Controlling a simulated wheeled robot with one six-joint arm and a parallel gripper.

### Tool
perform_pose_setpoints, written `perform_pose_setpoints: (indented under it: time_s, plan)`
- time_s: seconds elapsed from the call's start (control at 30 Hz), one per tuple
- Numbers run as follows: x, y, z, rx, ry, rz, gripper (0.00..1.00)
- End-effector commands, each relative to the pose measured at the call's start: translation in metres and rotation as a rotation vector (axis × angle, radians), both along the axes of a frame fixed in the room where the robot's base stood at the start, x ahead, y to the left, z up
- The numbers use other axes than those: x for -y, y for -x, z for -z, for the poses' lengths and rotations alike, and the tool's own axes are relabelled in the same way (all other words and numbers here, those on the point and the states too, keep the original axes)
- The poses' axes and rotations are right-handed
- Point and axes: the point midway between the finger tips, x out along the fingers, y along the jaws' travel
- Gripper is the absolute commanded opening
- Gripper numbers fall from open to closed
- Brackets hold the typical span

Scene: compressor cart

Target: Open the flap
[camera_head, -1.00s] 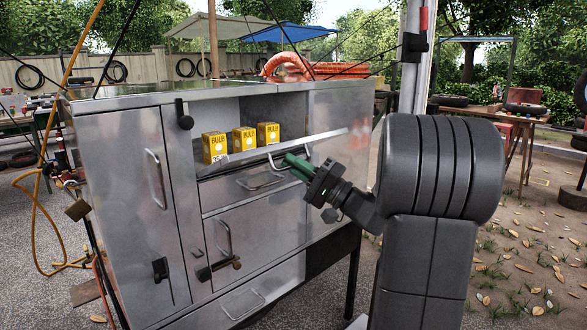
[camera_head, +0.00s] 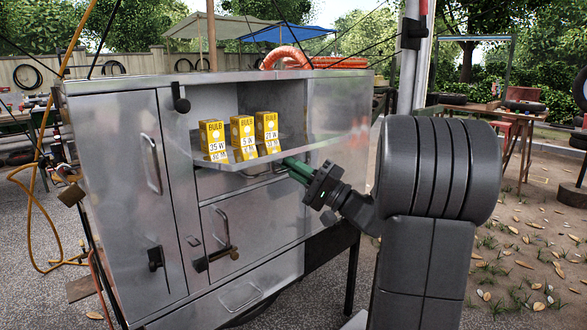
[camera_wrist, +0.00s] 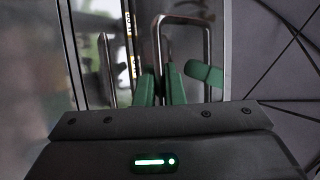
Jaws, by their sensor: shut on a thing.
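The flap (camera_head: 282,149) is a shiny metal panel on the front of the steel cart. In the head view it is folded down and looks close to level, below an open compartment. The yellow bulb boxes behind it mirror in its surface. The flap's handle (camera_head: 260,172) shows only partly under its front edge; in the wrist view the handle (camera_wrist: 207,45) is a metal loop. My gripper (camera_head: 290,165) has green fingers and is at the flap's front edge, shut on the handle. The wrist view shows the fingers (camera_wrist: 161,88) around one bar of the loop.
Three yellow bulb boxes (camera_head: 242,134) stand in the open compartment. A tall door (camera_head: 125,190) is at left, a lower door (camera_head: 255,225) and a drawer (camera_head: 235,295) below, all closed. A dark latch (camera_head: 181,98) sits at the compartment's upper left.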

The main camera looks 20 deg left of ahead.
Motion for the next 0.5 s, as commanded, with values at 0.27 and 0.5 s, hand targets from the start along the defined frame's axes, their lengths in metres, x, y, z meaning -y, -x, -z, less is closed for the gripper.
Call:
perform_pose_setpoints:
  time_s: [0.27,0.5]
  plan:
    - [0.0,-0.0001,-0.0009,0.001,-0.001,0.0,0.18]
    - [0.007,-0.001,0.0017,0.001,-0.001,0.002,0.18]
